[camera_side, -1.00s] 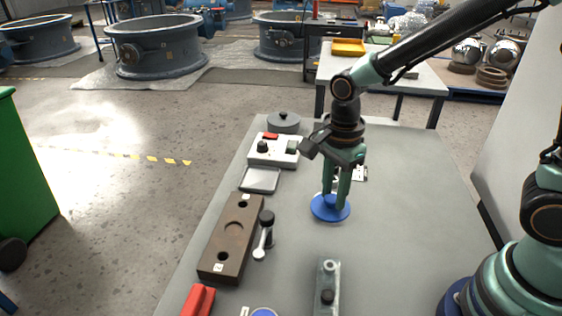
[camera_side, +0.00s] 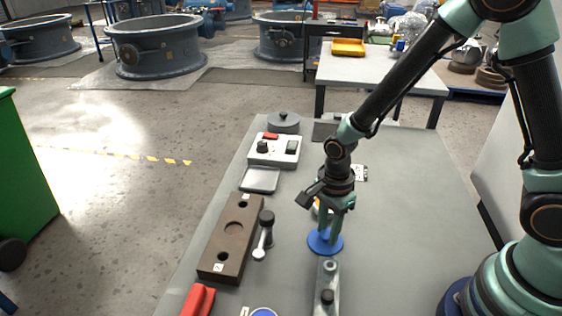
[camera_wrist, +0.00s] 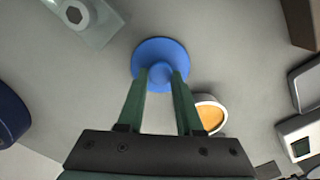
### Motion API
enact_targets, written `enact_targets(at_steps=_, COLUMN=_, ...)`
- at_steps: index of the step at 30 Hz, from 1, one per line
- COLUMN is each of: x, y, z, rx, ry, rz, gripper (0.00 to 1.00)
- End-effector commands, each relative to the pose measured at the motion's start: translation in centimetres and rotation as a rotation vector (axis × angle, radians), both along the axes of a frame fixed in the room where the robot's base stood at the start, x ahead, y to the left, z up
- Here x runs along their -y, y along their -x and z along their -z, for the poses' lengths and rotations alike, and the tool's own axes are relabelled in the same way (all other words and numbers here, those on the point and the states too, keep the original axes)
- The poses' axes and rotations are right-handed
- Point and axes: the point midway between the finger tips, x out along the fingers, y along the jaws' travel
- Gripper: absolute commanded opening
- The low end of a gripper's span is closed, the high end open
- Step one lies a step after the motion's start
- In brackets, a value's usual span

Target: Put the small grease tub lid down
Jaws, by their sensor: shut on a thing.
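The small grease tub lid (camera_side: 318,246) is a flat blue disc with a raised knob in the middle. My gripper (camera_side: 325,235) is shut on that knob and points down over the grey table. In the wrist view the lid (camera_wrist: 160,52) lies level between my fingertips (camera_wrist: 160,74). Whether it touches the table or hangs just above it, I cannot tell. The open grease tub (camera_wrist: 209,115), white-rimmed with orange grease, stands close beside the lid, to the lower right in the wrist view. In the side view the tub is mostly hidden behind my gripper.
A metal bracket (camera_side: 327,292) lies close in front of the lid. Left are a brown block with holes (camera_side: 229,240), a dark-knobbed tool (camera_side: 265,232), a grey tray (camera_side: 260,180) and a control box (camera_side: 275,150). The table's right side is clear.

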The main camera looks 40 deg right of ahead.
Motion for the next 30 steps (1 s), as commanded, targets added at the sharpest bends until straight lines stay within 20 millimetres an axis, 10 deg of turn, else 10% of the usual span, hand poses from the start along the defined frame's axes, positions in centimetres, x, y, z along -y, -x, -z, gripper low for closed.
enact_targets(at_steps=6, x=0.0, y=0.0, z=0.3, rx=0.000, ry=0.000, rz=0.000, gripper=0.00)
enact_targets(at_steps=7, x=0.0, y=0.0, z=0.3, rx=0.000, ry=0.000, rz=0.000, gripper=0.42)
enact_targets(at_steps=9, x=0.0, y=0.0, z=0.2, rx=0.001, ry=0.000, rz=0.000, gripper=0.65)
enact_targets(at_steps=22, x=0.0, y=-0.1, z=-0.3, rx=0.002, ry=-0.001, rz=0.000, gripper=0.65)
enact_targets(at_steps=30, x=0.0, y=-0.1, z=-4.3, rx=0.006, ry=-0.002, rz=0.000, gripper=0.65)
